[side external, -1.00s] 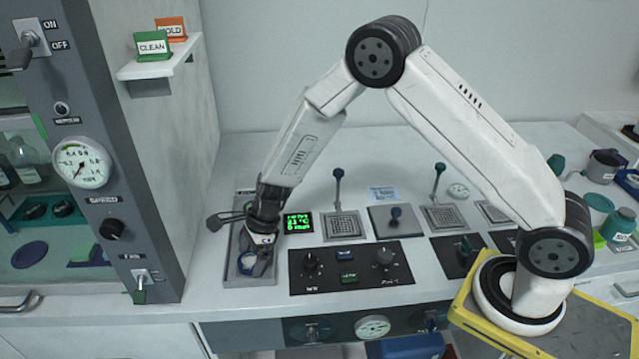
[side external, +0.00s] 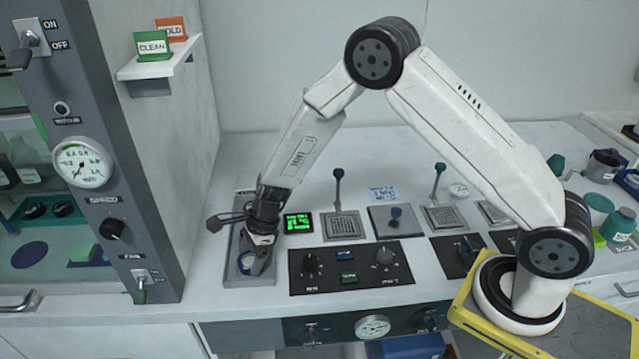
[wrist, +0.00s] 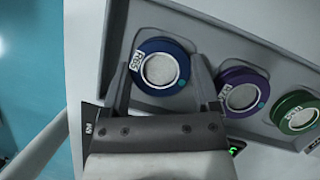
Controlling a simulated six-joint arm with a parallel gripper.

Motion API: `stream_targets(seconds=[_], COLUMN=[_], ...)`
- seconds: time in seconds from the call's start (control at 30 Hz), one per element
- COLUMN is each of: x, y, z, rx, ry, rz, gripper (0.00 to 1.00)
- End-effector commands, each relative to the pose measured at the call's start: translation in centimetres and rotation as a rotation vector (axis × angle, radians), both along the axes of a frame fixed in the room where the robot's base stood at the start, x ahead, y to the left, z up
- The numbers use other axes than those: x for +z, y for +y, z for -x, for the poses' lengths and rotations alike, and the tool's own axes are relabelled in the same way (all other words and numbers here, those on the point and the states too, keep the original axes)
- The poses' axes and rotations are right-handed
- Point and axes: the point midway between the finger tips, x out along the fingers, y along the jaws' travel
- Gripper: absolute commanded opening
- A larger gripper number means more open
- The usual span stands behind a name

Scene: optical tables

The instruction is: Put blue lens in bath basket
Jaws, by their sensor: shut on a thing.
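The blue lens (wrist: 165,66) has a dark blue ring and pale glass, and sits at the end of a grey tray (wrist: 225,55) in the wrist view. My gripper (wrist: 163,78) is shut on its ring, one finger on each side. In the side external view my gripper (side external: 257,266) points down at the near end of the tray (side external: 237,276), with the blue lens (side external: 245,264) partly hidden by the fingers. Square metal grids, one (side external: 343,226) and another (side external: 444,217), have upright handles beside them; I cannot tell which is the bath basket.
A purple lens (wrist: 243,92) and a green lens (wrist: 296,112) sit beside the blue one in the tray. A knob panel (side external: 345,268) and lit green display (side external: 298,223) are right of the tray. A grey cabinet column (side external: 120,190) stands to the left.

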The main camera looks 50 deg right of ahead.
Motion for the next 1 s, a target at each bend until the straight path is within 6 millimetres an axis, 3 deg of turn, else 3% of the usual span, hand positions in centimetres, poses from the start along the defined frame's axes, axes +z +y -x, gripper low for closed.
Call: stream_targets(seconds=[0.33, 0.57, 1.0], x=[1.0, 3.4, 8.1], y=[0.0, 0.0, -0.9], z=[-0.1, -0.1, 4.0], rx=[0.001, 0.002, 0.0], ry=[-0.002, -0.005, -0.003], rz=[-0.001, -0.001, -0.002], gripper=[0.08, 0.08, 0.08])
